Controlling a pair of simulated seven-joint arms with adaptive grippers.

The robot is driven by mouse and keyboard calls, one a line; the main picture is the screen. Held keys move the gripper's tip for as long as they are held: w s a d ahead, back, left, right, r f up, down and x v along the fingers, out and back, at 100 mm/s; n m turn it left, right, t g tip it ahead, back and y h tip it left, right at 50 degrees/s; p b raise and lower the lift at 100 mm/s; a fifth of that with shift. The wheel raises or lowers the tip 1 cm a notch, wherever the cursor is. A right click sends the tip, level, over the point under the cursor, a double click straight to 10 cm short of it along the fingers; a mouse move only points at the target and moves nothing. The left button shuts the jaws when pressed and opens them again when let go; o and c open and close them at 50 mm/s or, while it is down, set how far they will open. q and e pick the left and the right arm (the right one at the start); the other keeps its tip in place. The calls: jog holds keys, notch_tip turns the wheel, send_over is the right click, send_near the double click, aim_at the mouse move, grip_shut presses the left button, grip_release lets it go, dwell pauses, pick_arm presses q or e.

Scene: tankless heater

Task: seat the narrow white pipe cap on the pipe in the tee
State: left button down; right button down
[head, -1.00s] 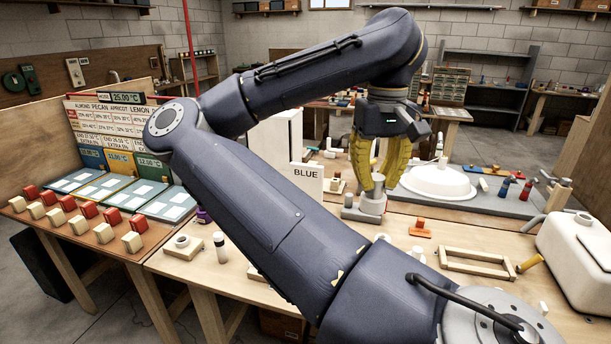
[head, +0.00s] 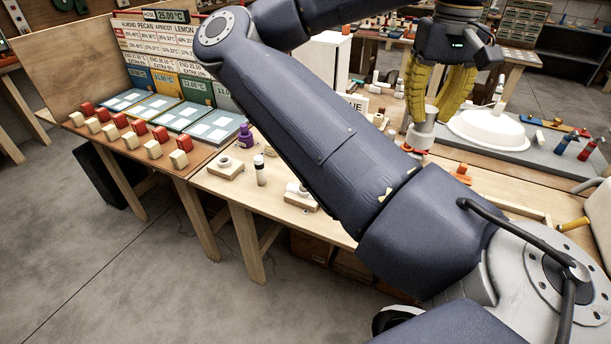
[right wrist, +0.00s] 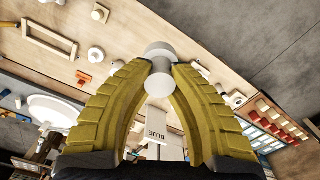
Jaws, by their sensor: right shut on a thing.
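My right gripper (head: 428,112) has its yellow fingers closed around a white, rounded piece (head: 424,128) above the bench; the same piece shows between the fingertips (right wrist: 159,78) in the right wrist view. My left gripper is not in view.
A white basin (head: 488,129) lies behind the gripper to the right. My right arm hides much of the bench.

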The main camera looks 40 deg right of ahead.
dwell(0.4)
jog(key=w+f+n, duration=0.4)
jog(key=w+n, duration=0.1)
jog(key=w, duration=0.5)
jog(key=w+f+n, duration=0.5)
jog(key=w, duration=0.6)
jog(key=w+a+f+n, duration=0.1)
jog(key=w+f+n, duration=0.3)
jog(key=w, duration=0.7)
jog(key=shift+w+f+n, duration=0.15)
jog(key=shift+f+n, duration=0.2)
jog(key=shift+n, duration=0.45)
jog(key=shift+f, duration=0.15)
jog(key=shift+f, duration=2.35)
jog(key=shift+f, duration=0.2)
jog(key=shift+f, duration=1.5)
jog(key=shift+f, duration=1.15)
